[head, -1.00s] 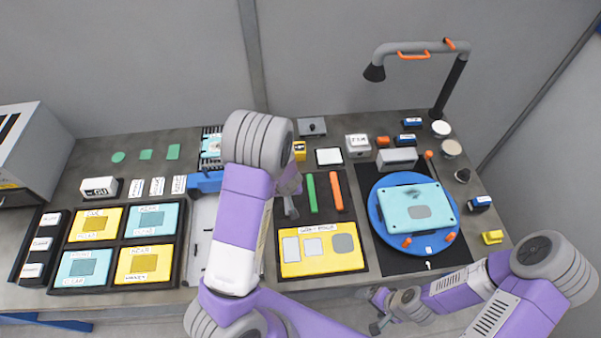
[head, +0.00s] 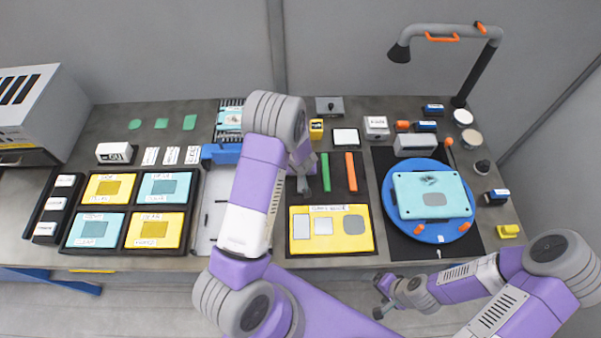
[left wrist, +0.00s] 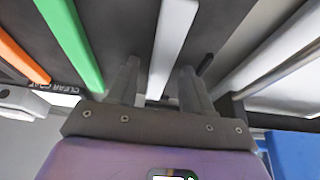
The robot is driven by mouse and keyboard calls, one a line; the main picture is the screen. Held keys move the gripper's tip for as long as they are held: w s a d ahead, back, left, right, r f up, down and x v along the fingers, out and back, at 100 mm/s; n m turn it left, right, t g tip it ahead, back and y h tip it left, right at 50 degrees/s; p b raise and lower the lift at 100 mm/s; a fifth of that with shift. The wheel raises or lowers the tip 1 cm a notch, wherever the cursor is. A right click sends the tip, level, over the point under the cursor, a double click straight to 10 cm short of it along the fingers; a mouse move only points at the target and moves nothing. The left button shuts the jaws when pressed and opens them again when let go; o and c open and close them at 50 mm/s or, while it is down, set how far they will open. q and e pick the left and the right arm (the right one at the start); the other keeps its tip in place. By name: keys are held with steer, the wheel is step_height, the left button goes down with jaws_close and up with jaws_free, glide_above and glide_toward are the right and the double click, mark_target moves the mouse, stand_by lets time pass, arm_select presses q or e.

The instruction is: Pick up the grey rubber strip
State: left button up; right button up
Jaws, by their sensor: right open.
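The grey rubber strip (left wrist: 172,45) shows in the left wrist view as a light grey bar. It lies beside the green strip (left wrist: 72,42) and runs down between my left gripper's fingers. My left gripper (left wrist: 158,88) is open, with a finger on each side of the strip and gaps visible beside it. In the head view my left gripper (head: 303,186) is low over the dark mat, left of the green strip (head: 326,172), and the grey strip cannot be made out there. My right gripper (head: 380,299) is open and empty, in front of the table edge.
An orange strip (head: 351,171) lies right of the green one. A yellow panel (head: 360,241) with grey pads lies in front. A blue turntable (head: 390,204) carries a teal plate (head: 450,193). A blue clamp-like block (head: 222,154) and white tray (head: 205,200) are at the left.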

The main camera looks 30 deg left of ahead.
arm_select(q)
jaws_close()
steer(key=shift+r, duration=0.1)
